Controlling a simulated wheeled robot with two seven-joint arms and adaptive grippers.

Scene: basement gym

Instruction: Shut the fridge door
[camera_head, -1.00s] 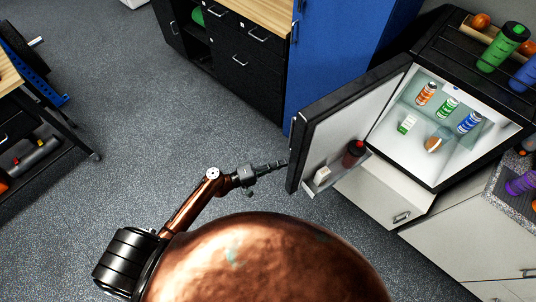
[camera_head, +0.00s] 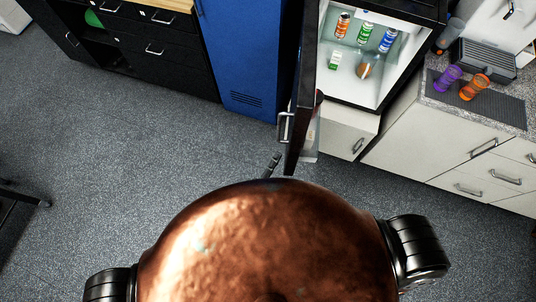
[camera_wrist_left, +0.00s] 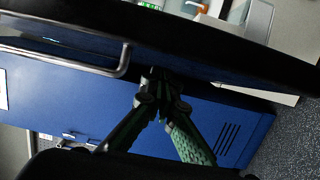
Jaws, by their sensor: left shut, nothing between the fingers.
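The black mini fridge (camera_head: 414,100) is open at the upper right in the head view, with cans and food in its white inside. Its black door (camera_head: 303,90) stands swung out, seen nearly edge-on, with a metal handle (camera_head: 285,127) on its outer face. My left gripper (camera_head: 275,158) is shut and empty beside the door's free edge, on the handle side. In the left wrist view the fingertips (camera_wrist_left: 158,75) are together close to the dark door (camera_wrist_left: 215,50), right of the handle (camera_wrist_left: 124,60). Contact cannot be told. My right gripper is not in view.
A blue locker (camera_head: 243,60) stands behind the door, left of the fridge. Black drawers (camera_head: 165,50) are at the upper left. White cabinets (camera_head: 440,140) with a countertop holding purple and orange shakers are at the right.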

